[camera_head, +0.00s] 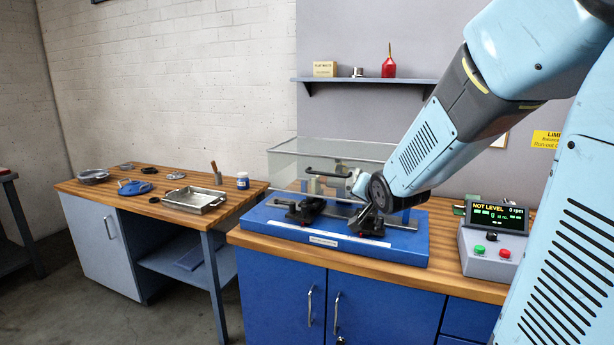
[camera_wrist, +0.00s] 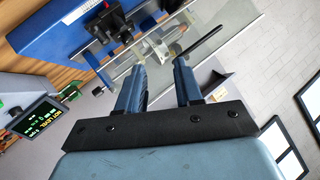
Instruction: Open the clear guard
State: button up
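The clear guard (camera_head: 335,150) is a see-through box over the blue balancing machine (camera_head: 400,243); its front looks lowered in the head view. A black handle bar (camera_head: 325,172) runs along its front. The guard (camera_wrist: 238,22) and its bar (camera_wrist: 204,40) also show in the wrist view. My gripper (camera_head: 353,182) is at the front of the guard, near the right end of the bar. In the wrist view its two blue fingers (camera_wrist: 159,66) stand apart with nothing between them. The bar lies beyond the fingertips, to the right. My arm hides the guard's right part.
A control box (camera_head: 492,246) with a lit display reading NOT LEVEL stands right of the machine. A shelf (camera_head: 362,80) with a red bottle (camera_head: 389,66) is on the wall above. A side bench at left holds a metal tray (camera_head: 194,199) and a blue jar (camera_head: 243,181).

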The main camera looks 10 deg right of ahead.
aim_at(327, 175)
jog(key=w+a+m+t+y, duration=0.1)
jog(key=w+m+t+y, duration=0.1)
jog(key=w, duration=0.5)
jog(key=w+a+f+m+t+y, duration=0.1)
jog(key=w+a+m+t, duration=0.1)
jog(key=w, duration=0.5)
jog(key=w+a+m+t+y, duration=0.1)
jog(key=w+m+t+y, duration=0.1)
jog(key=w, duration=0.5)
jog(key=shift+w+a+f+m+y, duration=0.1)
jog(key=shift+a+f+m+y, duration=0.2)
jog(key=shift+a+m, duration=0.1)
jog(key=shift+c, duration=0.4)
grip_shut()
